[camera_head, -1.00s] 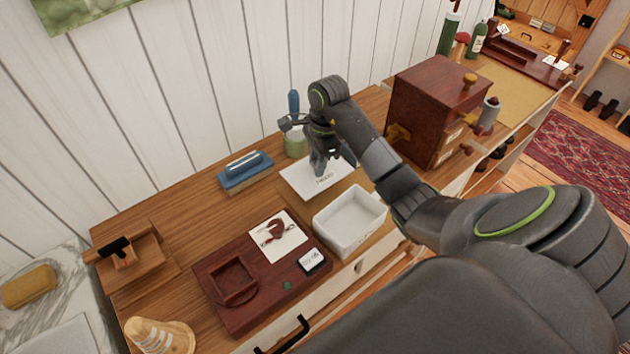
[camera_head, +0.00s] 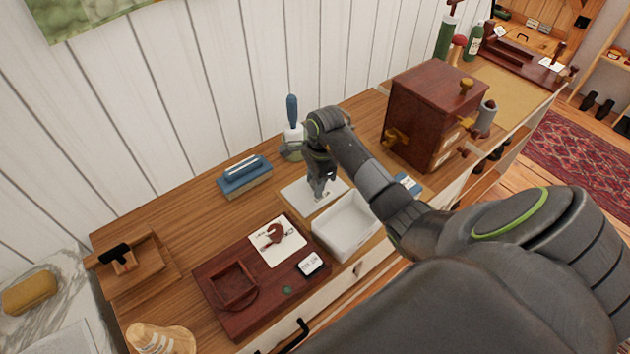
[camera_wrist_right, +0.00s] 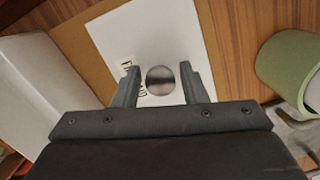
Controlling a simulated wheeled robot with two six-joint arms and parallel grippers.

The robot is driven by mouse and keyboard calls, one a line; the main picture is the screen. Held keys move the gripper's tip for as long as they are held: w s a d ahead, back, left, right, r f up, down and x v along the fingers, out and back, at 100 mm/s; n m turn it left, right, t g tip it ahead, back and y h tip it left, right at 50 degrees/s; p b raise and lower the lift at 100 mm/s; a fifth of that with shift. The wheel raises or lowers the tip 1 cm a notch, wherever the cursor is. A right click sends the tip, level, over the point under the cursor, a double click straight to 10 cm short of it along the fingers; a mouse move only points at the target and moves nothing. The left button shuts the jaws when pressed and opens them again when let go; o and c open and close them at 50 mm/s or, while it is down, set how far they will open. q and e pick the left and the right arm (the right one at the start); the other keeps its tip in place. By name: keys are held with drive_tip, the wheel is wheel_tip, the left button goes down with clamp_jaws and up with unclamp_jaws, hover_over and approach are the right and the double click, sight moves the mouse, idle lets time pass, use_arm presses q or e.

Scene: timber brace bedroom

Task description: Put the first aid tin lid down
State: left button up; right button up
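The first aid tin lid (camera_head: 297,194) is a flat white plate lying on the wooden dresser top, just behind the open white tin (camera_head: 345,228). My right gripper (camera_head: 320,192) points down over the lid and hides part of it. In the right wrist view the lid (camera_wrist_right: 155,35) has dark lettering and a round metal knob (camera_wrist_right: 160,80). The knob sits between the fingers of my right gripper (camera_wrist_right: 160,88), with a small gap on each side, so the gripper looks open. My left gripper is not in view.
A blue brush-like block (camera_head: 245,178) lies left of the lid. A green holder with a blue-handled tool (camera_head: 292,125) stands behind. A dark red tray (camera_head: 240,310) lies front left, and a dark wooden cabinet (camera_head: 430,110) stands right. Bare wood shows at left centre.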

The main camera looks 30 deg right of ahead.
drive_tip(key=shift+o, duration=0.7)
drive_tip(key=shift+r, duration=0.2)
drive_tip(key=r, duration=0.2)
drive_tip(key=r+b, duration=0.1)
drive_tip(key=r, duration=0.1)
drive_tip(key=d+r, duration=0.1)
drive_tip(key=r, duration=0.1)
drive_tip(key=shift+s+d+r+p, duration=0.1)
drive_tip(key=shift+r+p, duration=0.85)
drive_tip(key=shift+r, duration=0.55)
drive_tip(key=shift+s+d+r+p, duration=0.1)
drive_tip(key=shift+r+p, duration=0.85)
drive_tip(key=shift+r, duration=0.5)
